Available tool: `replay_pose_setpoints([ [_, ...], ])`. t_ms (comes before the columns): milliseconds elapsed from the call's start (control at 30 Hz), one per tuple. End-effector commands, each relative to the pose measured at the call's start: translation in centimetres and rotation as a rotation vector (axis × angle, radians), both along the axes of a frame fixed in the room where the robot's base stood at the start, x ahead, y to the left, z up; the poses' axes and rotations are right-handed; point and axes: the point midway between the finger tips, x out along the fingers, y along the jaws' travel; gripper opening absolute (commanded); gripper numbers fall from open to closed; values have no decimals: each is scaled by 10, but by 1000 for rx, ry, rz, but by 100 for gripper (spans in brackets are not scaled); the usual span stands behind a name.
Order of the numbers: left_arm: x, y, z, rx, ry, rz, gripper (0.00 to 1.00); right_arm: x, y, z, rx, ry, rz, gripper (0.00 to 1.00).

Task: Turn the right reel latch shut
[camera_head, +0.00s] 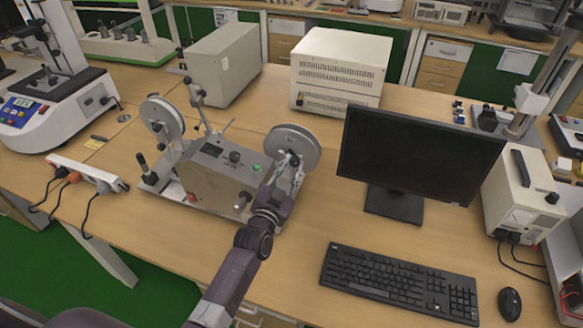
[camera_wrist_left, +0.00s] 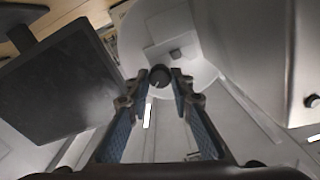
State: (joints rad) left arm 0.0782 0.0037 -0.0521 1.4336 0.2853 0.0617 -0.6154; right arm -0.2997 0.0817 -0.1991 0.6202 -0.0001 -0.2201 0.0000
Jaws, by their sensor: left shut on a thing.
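My left gripper (camera_head: 292,164) reaches up to the hub of the right reel. In the left wrist view, my left gripper (camera_wrist_left: 161,80) has its two blue-padded fingers closed on the right reel latch (camera_wrist_left: 159,75), a small dark round knob with a light mark. The pale reel disc (camera_wrist_left: 205,80) lies behind it. In the head view the fingers mostly hide the latch. My right gripper is not in view.
A monitor (camera_head: 416,153) stands close to the right of the reel machine, with a keyboard (camera_head: 398,283) in front. A white vented box (camera_head: 340,68) and a grey box (camera_head: 224,62) stand behind. A power strip (camera_head: 88,172) lies to the left.

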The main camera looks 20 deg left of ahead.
Motion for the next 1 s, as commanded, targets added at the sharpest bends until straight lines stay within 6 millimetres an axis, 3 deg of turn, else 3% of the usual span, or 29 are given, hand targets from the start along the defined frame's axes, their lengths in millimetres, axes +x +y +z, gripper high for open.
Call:
replay_pose_setpoints([
  [600,0,0,-1,-581,21,0,0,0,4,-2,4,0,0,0],
  [1000,0,1,-1,-851,30,0,0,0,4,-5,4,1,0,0],
])
